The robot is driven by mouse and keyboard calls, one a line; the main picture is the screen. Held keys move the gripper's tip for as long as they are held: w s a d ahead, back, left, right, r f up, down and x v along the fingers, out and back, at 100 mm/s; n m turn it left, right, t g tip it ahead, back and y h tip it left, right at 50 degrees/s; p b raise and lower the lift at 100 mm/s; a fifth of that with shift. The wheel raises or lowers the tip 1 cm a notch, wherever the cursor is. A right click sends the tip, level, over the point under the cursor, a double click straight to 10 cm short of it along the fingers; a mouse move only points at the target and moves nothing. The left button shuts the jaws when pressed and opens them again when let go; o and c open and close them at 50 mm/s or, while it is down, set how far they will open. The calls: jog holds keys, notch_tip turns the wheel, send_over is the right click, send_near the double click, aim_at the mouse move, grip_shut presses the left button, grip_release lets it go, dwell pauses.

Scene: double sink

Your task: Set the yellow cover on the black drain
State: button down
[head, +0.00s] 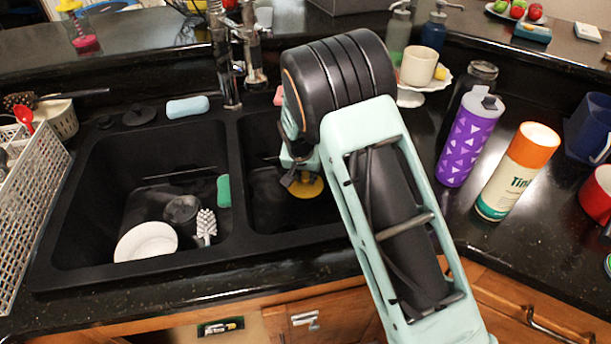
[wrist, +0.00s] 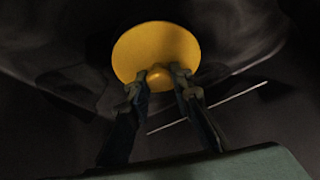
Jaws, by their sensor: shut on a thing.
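The yellow cover (head: 306,187) is a round disc, seen low in the right basin in the head view, partly hidden by my arm. In the wrist view the yellow cover (wrist: 155,50) lies flat ahead of the fingers. My gripper (wrist: 158,78) is shut on the small knob at its near side. In the head view my gripper (head: 297,180) shows only in part, under the wrist. The black drain cannot be made out; the dark basin floor lies around and beneath the cover. I cannot tell whether the cover touches the floor.
The left basin (head: 100,215) holds a white bowl (head: 146,242), a dark cup (head: 183,210), a brush (head: 206,226) and a green sponge (head: 224,191). The faucet (head: 228,75) stands behind the divider. A purple bottle (head: 468,140) and an orange-capped can (head: 515,175) stand right of my arm.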

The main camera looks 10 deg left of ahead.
jog(key=shift+f, duration=0.2)
jog(key=shift+f+b, duration=0.45)
jog(key=shift+b, duration=0.2)
jog(key=c, duration=1.7)
grip_release()
jog(key=shift+o, duration=0.2)
jog(key=shift+r, duration=0.1)
jog(key=v, duration=1.2)
